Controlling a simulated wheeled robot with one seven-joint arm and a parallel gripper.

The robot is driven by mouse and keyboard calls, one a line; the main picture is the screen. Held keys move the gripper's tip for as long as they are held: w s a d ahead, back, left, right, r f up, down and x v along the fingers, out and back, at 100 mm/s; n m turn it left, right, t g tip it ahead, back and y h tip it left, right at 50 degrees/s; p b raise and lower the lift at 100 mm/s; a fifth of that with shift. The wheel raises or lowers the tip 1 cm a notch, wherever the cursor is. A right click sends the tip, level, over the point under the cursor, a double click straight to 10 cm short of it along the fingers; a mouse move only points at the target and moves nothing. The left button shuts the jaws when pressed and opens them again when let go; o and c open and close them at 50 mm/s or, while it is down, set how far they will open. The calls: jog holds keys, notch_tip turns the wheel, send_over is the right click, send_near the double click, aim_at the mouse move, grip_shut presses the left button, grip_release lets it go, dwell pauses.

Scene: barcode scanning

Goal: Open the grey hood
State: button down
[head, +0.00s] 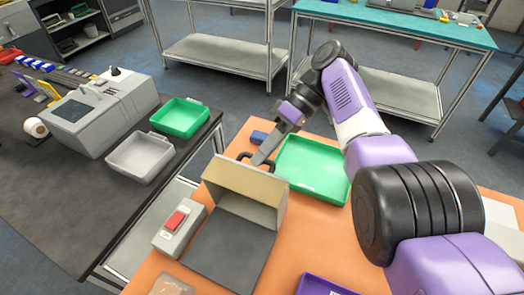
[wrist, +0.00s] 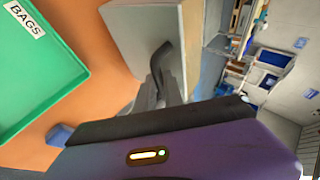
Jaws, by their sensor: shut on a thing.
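The grey hood (head: 240,181) stands raised and tilted back at the rear of a dark flat base (head: 230,248), its open side facing the front. My gripper (head: 262,157) is behind the hood and shut on its dark handle (head: 243,156). In the wrist view, my gripper (wrist: 162,92) closes around the bent black handle (wrist: 160,57), which stands out from the pale hood panel (wrist: 135,30). The fingertips are partly hidden there by the gripper body.
A green tray (head: 338,180) lies close to the right of the hood, on the orange table (head: 155,268). A grey box with a red button (head: 175,220) stands left of the base. A purple tray (head: 322,287) is at the front. A small blue object (head: 259,137) lies behind.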

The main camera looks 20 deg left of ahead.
jog(key=c, duration=1.5)
grip_release()
jog(key=shift+s+f, duration=0.1)
jog(key=shift+f, duration=0.2)
jog(key=shift+o, duration=0.2)
jog(key=shift+r, duration=0.15)
notch_tip(320, 180, up, 20)
jog(key=p, duration=0.7)
jog(key=shift+c, duration=0.2)
